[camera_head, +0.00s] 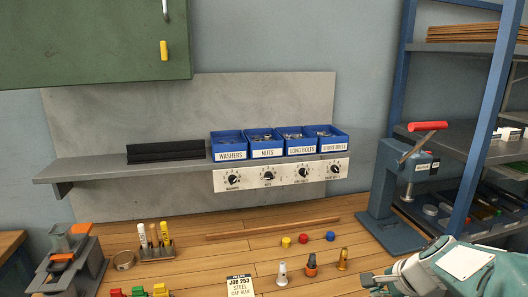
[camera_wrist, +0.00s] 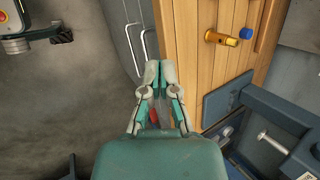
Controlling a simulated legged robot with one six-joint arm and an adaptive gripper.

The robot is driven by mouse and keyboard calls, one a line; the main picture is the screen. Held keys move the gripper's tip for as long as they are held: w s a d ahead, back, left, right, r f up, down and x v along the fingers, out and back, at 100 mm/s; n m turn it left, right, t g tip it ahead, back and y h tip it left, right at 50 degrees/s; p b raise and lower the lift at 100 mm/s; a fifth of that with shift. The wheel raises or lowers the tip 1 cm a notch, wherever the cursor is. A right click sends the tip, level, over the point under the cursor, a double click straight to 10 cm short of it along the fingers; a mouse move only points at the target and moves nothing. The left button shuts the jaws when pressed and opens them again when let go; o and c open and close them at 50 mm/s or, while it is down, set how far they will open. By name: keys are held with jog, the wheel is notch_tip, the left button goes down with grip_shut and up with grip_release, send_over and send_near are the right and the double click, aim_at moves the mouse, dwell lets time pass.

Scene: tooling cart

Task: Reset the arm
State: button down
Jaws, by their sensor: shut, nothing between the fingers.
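My gripper (camera_wrist: 160,68) points away from the wrist camera, its fingertips together and nothing between them. In the head view my teal and grey arm shows at the bottom right, with the gripper end (camera_head: 372,281) low over the right part of the wooden bench top (camera_head: 190,249). In the wrist view the gripper is seen over the bench's edge, with grey floor to its left. It appears clear of the objects on the bench.
Blue bins (camera_head: 267,152) stand on the wall shelf (camera_head: 95,172). A blue press with a red handle (camera_head: 428,126) stands at the right. Small parts, including a brass one (camera_head: 343,259), stand near my gripper. A blue rack (camera_head: 490,115) is at far right. Mid-bench is partly clear.

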jog(key=s+a+r+n+h, duration=0.1)
jog(key=s+a+r+n, duration=0.1)
jog(key=s+a+n, duration=0.3)
jog(key=s+a+r+n+h, duration=0.2)
jog(key=s+a+n, duration=0.3)
jog(key=s+n, duration=0.6)
jog(key=shift+s+r, duration=0.8)
